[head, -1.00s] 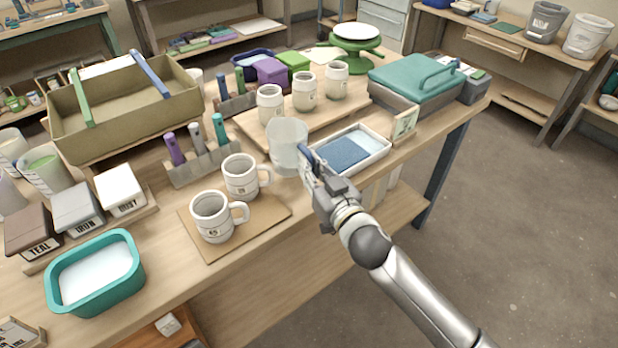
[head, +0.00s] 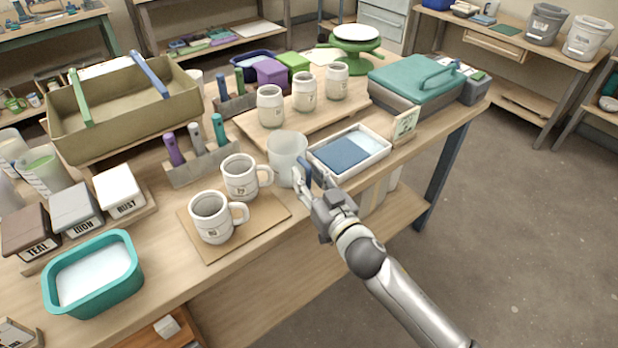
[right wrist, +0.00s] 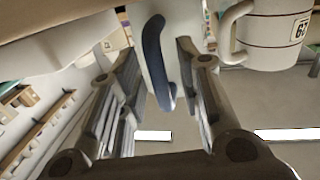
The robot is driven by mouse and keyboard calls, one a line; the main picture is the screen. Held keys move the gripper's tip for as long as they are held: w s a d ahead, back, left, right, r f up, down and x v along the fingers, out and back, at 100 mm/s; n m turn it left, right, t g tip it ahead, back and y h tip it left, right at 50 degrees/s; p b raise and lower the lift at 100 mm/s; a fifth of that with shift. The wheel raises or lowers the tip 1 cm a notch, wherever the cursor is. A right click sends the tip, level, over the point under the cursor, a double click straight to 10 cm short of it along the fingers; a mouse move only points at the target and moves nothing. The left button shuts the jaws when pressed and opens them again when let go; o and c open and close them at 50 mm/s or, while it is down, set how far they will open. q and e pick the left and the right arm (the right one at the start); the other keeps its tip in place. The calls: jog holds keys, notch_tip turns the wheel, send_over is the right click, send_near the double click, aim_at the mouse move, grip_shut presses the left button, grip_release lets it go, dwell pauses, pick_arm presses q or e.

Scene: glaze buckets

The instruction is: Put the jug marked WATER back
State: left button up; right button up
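A frosted pale jug (head: 286,152) with a dark blue handle (head: 304,174) stands upright on the bench, between the mugs and the white tray. No WATER mark is readable on it from here. My right gripper (head: 312,180) is at the handle, on the bench's front side. In the right wrist view the blue handle (right wrist: 156,62) lies between my two open fingers, with a gap visible on each side. My left gripper is not in view.
Two white mugs (head: 240,176) on a brown board stand close left of the jug. A white tray with a blue block (head: 377,141) is close right. The floor at right is clear.

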jog(key=shift+r, duration=0.2)
jog(key=p+v, duration=0.2)
jog(key=v, duration=1)
jog(key=d+f+m+g+h, duration=0.1)
jog(key=d+f+g+h, duration=0.3)
jog(key=f, duration=1.4)
jog(key=s+d+f+g+h, duration=0.1)
jog(key=s+d+f, duration=0.2)
jog(key=f, duration=0.4)
jog(key=s+d+f+g, duration=0.1)
jog(key=s+d+f, duration=0.1)
jog(key=s+f, duration=0.35)
jog(key=s+d+f+g+h, duration=0.1)
jog(key=d+f, duration=0.2)
jog(key=f, duration=0.5)
jog(key=s+d+f+g, duration=0.1)
jog(key=s+f, duration=0.4)
jog(key=s, duration=0.5)
jog(key=s+d+f+m+g+h, duration=0.1)
jog(key=s+f+g, duration=0.3)
jog(key=s, duration=0.7)
jog(key=s+d+f+g, duration=0.2)
jog(key=s+f+g, duration=0.1)
jog(key=s+f, duration=0.5)
jog(key=shift+s+d+m+h, duration=0.3)
jog(key=shift+s+h, duration=0.1)
jog(key=shift+s, duration=0.8)
